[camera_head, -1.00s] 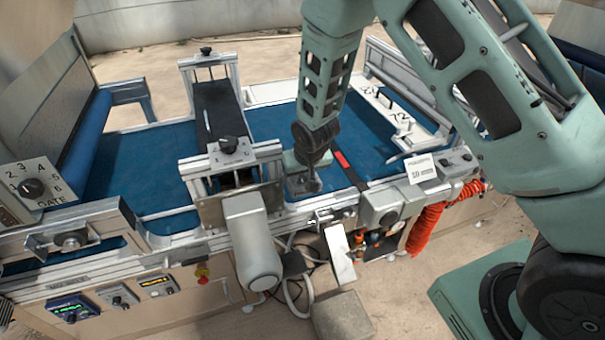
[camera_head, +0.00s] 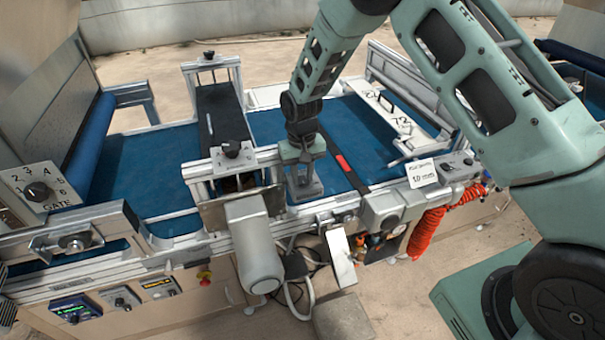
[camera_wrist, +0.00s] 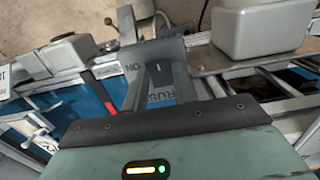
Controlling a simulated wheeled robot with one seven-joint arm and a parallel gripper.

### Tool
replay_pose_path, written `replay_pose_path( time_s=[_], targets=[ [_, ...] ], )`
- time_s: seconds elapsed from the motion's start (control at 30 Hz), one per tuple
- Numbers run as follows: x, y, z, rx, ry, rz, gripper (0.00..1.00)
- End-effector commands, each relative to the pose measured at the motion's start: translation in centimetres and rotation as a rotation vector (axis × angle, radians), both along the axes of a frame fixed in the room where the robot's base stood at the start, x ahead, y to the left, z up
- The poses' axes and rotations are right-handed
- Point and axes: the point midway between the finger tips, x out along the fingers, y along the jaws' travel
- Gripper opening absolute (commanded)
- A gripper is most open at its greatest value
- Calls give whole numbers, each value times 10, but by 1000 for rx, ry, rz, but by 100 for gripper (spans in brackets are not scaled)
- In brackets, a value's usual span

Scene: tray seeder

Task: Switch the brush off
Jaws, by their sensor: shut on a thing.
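My gripper (camera_head: 306,188) is at the near rail of the blue-belted machine, right of the grey motor housing (camera_head: 255,245). The wrist view shows my gripper (camera_wrist: 166,50) with its fingers over a grey label plate (camera_wrist: 161,98). Letters like "RUS" show between the fingers, and "ON" shows partly at the left. The fingers are closed on a small part at this plate, which I take for the brush switch. They hide it, so its setting cannot be read.
A grey box (camera_wrist: 262,30) stands close to the gripper in the wrist view. A black crossbar (camera_head: 218,112) spans the blue belt (camera_head: 160,160). A control box (camera_head: 393,207) and an orange coiled hose (camera_head: 428,228) are to the right.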

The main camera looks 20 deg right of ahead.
Motion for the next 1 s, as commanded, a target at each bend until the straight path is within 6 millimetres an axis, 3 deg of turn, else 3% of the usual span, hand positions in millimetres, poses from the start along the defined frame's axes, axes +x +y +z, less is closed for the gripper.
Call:
replay_pose_path(
  time_s=[0.07,0.1,0.17,0.57,0.73,1.0],
  targets=[
    [-1,0,0,0,2,0,4],
    [-1,0,0,0,2,0,33],
    [-1,0,0,0,1,0,49],
    [1,0,6,0,-2,0,49],
    [2,0,30,1,-6,0,49],
    [5,0,94,2,-7,0,49]
  ],
)
